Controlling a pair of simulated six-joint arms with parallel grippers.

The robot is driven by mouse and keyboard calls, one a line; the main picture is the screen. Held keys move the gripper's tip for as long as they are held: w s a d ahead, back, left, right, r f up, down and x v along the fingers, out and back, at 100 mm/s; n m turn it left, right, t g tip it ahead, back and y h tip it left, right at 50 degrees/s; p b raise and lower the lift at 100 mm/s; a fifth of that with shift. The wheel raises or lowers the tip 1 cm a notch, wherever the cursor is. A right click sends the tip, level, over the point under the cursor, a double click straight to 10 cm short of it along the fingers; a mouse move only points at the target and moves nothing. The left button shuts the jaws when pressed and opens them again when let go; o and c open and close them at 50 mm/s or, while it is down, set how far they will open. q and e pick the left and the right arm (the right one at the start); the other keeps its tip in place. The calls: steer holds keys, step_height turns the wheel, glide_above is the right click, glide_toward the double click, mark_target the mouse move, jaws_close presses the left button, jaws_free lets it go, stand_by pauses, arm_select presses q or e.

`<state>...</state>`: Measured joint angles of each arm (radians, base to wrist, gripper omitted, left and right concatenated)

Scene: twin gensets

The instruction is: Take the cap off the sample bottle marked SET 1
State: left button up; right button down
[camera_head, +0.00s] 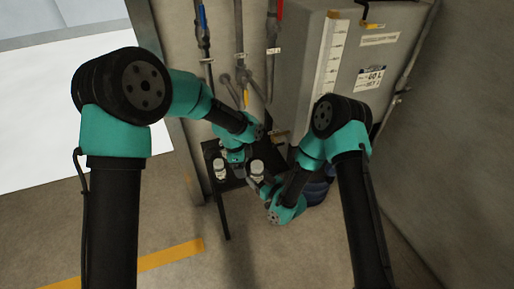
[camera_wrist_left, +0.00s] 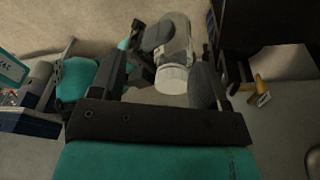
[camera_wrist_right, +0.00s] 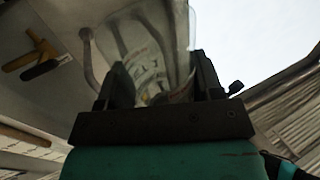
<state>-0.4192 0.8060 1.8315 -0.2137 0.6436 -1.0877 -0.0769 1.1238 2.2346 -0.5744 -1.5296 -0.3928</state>
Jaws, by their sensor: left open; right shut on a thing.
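A clear sample bottle with a white cap (camera_head: 257,166) is held at my right gripper (camera_head: 262,184), above a dark stand. In the right wrist view the right gripper (camera_wrist_right: 162,82) is shut on the bottle body (camera_wrist_right: 150,62); its label is too blurred to read surely. My left gripper (camera_wrist_left: 168,70) is open. In the left wrist view the white cap (camera_wrist_left: 172,79) shows between its fingers, with a gap visible on the left side. Contact with the right finger cannot be told. A second white-topped bottle (camera_head: 221,171) is at the stand's left part.
The dark stand (camera_head: 212,150) is below the pipes, which have blue (camera_head: 202,16), yellow (camera_head: 245,97) and red (camera_head: 280,9) handles. A grey tank (camera_head: 300,50) marked 60 L is to the right. A blue drum (camera_head: 318,191) is below it. The front floor is clear.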

mark_target(257, 165)
arm_select(q)
steer(key=d+r+m, duration=0.1)
steer(key=r+m, duration=0.1)
steer(key=w+d+r+m+y, duration=0.1)
steer(key=d+m, duration=0.1)
steer(key=d+r+m, duration=0.1)
steer(key=r+m, duration=0.1)
steer(key=m, duration=0.1)
steer(key=shift+w+d+r+t+y, duration=0.25)
steer(key=shift+d+r+t+y, duration=0.05)
steer(key=shift+d+r, duration=0.1)
steer(key=shift+w+d+r+m, duration=0.15)
steer(key=shift+d+r+m, duration=0.2)
steer(key=shift+m, duration=0.55)
steer(key=shift+f, duration=4.05)
